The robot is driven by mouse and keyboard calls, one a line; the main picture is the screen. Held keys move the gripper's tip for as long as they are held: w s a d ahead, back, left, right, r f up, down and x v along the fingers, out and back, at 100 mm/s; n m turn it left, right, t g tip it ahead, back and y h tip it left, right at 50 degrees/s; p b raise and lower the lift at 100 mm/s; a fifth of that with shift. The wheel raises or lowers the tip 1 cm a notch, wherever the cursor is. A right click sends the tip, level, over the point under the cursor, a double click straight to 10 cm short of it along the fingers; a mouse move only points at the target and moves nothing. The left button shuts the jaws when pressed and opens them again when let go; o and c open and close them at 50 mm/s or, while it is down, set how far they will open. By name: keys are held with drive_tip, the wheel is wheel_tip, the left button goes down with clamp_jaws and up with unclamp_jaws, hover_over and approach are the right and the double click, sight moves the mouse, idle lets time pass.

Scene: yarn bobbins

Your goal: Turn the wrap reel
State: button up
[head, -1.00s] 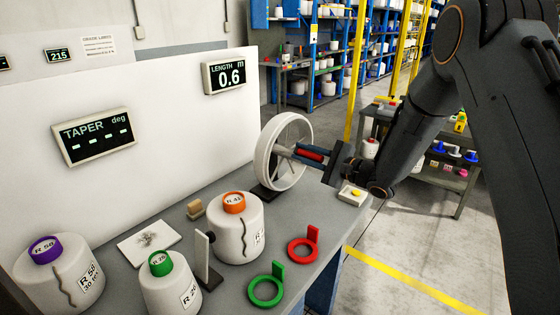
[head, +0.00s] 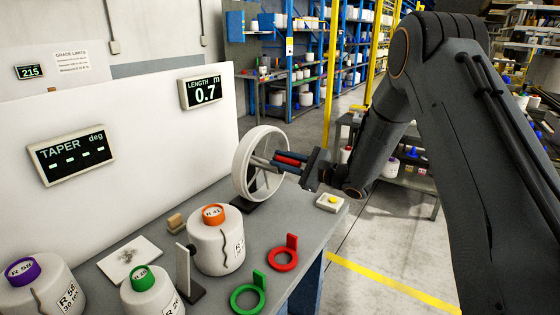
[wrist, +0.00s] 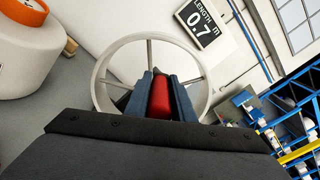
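The wrap reel (head: 240,168) is a white spoked wheel standing on the bench toward its back right. Its red handle (head: 289,160) sticks out toward my arm. My gripper (head: 287,161) is at the handle, with one blue-grey finger on each side of it. In the wrist view the red handle (wrist: 160,98) lies between the two fingers, which look closed on it, with the wheel rim (wrist: 101,80) behind. The length display (head: 204,91) reads 0.7 m, and it also shows in the wrist view (wrist: 202,24).
Bobbins with orange (head: 214,214), green (head: 142,279) and purple (head: 21,271) tops stand on the bench. A red ring (head: 283,260) and a green ring (head: 248,298) lie near its front edge. A small box with a yellow button (head: 331,201) sits right of the reel. The taper display (head: 72,155) shows dashes.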

drive_tip(key=o, duration=0.3)
drive_tip(key=shift+d, duration=0.15)
drive_tip(key=shift+o, duration=0.3)
drive_tip(key=b+v, duration=0.3)
drive_tip(key=v, duration=0.4)
drive_tip(key=shift+d, duration=0.25)
drive_tip(key=shift+s, duration=0.15)
idle(0.8)
